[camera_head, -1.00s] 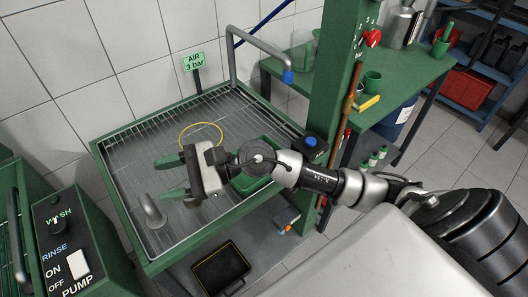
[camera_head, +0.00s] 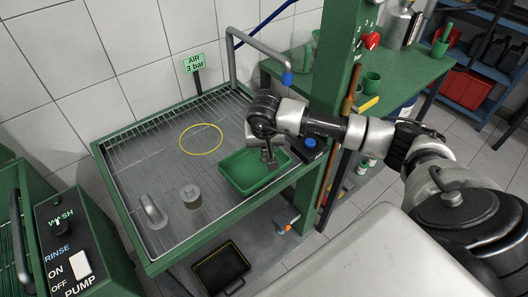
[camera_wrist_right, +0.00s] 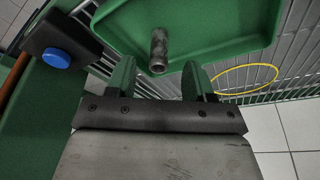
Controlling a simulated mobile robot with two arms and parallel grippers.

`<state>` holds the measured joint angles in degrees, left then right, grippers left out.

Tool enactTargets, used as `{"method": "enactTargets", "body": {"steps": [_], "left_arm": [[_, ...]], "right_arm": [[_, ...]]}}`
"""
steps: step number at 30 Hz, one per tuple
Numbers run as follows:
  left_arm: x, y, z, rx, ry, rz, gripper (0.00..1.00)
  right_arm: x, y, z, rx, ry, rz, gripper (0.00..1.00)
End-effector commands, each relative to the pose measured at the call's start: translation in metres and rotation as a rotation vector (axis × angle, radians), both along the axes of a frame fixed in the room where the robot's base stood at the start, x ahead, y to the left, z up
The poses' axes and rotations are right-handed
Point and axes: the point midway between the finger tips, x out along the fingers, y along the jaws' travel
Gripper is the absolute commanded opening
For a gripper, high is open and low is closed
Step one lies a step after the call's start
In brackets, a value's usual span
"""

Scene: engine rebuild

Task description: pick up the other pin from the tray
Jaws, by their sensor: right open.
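A small grey metal pin (camera_wrist_right: 158,50) lies in the green tray (camera_wrist_right: 215,25) in the right wrist view. In the head view the tray (camera_head: 255,185) sits on the slatted bench, and the pin is not clear there. My right gripper (camera_wrist_right: 160,80) is open, its two green fingers pointing toward the pin, which lies just ahead of the gap between them. My left gripper is not in view.
A yellow ring (camera_head: 201,139) marks a clear area. A blue button (camera_head: 310,142) and green post (camera_head: 333,110) are close on the right.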

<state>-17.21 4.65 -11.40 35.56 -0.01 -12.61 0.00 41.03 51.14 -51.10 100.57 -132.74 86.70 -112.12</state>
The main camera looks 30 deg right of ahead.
Motion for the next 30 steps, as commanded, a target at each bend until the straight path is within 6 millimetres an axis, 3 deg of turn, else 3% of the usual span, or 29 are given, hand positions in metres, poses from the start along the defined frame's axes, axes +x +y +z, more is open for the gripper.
{"method": "enactTargets", "body": {"steps": [7, 12, 20, 30], "left_arm": [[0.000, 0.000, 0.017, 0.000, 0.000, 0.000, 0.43], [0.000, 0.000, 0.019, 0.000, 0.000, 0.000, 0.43], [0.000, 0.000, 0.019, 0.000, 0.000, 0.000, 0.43], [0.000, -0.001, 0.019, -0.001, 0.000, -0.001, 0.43]], "right_arm": [[0.011, -0.008, -0.026, 0.003, 0.004, -0.004, 0.53], [0.016, -0.010, -0.046, 0.003, 0.001, -0.001, 0.53], [0.017, -0.011, -0.050, 0.002, -0.001, 0.000, 0.53], [0.017, -0.011, -0.049, 0.003, -0.002, 0.000, 0.02]]}}
